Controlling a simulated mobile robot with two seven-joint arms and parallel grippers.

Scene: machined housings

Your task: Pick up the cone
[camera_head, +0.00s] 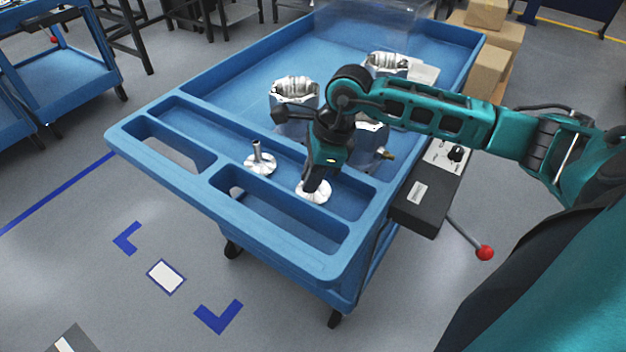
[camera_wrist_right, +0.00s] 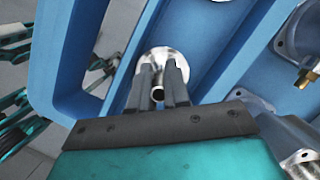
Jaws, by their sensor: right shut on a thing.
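Two metal cones with wide round flanges and thin upright stems stand in the blue cart's front compartments. One cone (camera_head: 260,161) stands free to the left. The other cone (camera_head: 314,192) is under my right gripper (camera_head: 316,186), and its flange shows below the fingers. In the right wrist view this cone (camera_wrist_right: 157,95) has its hollow stem between the two fingers of my right gripper (camera_wrist_right: 160,88), which are shut on it. The flange appears to be at the compartment floor; I cannot tell if it is lifted. My left gripper is not in view.
The blue cart (camera_head: 190,205) has raised rims and dividers around the compartments. Machined housings (camera_head: 294,100) stand behind my right arm, one with a brass fitting (camera_head: 384,153). A black control box (camera_head: 425,200) with a red-knobbed lever (camera_head: 484,253) is on the right side.

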